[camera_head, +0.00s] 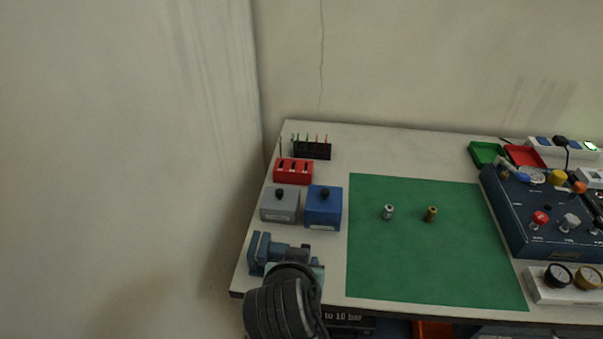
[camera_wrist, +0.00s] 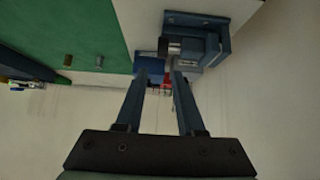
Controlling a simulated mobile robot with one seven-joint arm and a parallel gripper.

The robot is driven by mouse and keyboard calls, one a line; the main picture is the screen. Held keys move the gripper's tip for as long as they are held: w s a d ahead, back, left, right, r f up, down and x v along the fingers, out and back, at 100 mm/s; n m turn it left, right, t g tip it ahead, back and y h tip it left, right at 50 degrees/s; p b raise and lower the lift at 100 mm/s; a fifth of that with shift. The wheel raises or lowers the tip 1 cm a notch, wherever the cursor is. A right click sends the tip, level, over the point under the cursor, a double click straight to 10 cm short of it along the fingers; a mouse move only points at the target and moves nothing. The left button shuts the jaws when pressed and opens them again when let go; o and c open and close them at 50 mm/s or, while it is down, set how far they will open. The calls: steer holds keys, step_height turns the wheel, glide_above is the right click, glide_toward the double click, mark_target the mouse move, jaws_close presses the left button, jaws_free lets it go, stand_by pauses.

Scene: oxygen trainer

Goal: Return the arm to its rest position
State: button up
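My gripper (camera_wrist: 160,80) shows in the wrist view with its two long fingers apart and nothing between them. Beyond the fingertips lie the blue box (camera_wrist: 149,62) and other items of the bench's left side. In the head view my dark arm (camera_head: 278,308) is at the bottom, at the bench's front left corner. It partly covers the blue-grey vise (camera_head: 263,252). The fingers cannot be made out in the head view. The wrist view shows the vise (camera_wrist: 213,40) close by, to the upper right of the fingers.
A green mat (camera_head: 430,270) bears a silver fitting (camera_head: 388,212) and a brass fitting (camera_head: 431,214). A grey box (camera_head: 279,206), a blue box (camera_head: 324,210) and a red holder (camera_head: 292,172) stand left. A blue panel (camera_head: 520,215) and gauges (camera_head: 558,276) are right. A wall borders the left.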

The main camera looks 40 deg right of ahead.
stand_by(0.4)
steer(key=w+a+r+n+t, duration=0.2)
steer(key=w+a+r+t, duration=0.2)
steer(key=r, duration=0.5)
steer(key=w+a+r+n+t+y, duration=0.1)
steer(key=w+a+r+t, duration=0.25)
steer(key=r, duration=0.65)
steer(key=w+a+r+n+t, duration=0.2)
steer(key=w+a+r+t, duration=0.2)
steer(key=r, duration=0.5)
steer(key=s+a+r+n+t+y, duration=0.1)
steer(key=s+a+r+t+y, duration=0.1)
steer(key=r, duration=0.6)
steer(key=s+a+r+n+t+y, duration=0.2)
steer(key=s+a+r+t, duration=0.3)
steer(key=r, duration=0.3)
steer(key=s+a+r+n+t+y, duration=0.1)
steer(key=s+a+r+n+t, duration=0.1)
steer(key=r, duration=0.6)
steer(key=s+a+t, duration=0.1)
steer(key=s+a, duration=0.1)
steer(key=a, duration=0.1)
steer(key=shift+s+a+y, duration=0.25)
steer(key=shift+a+y, duration=0.05)
steer(key=shift+y, duration=0.1)
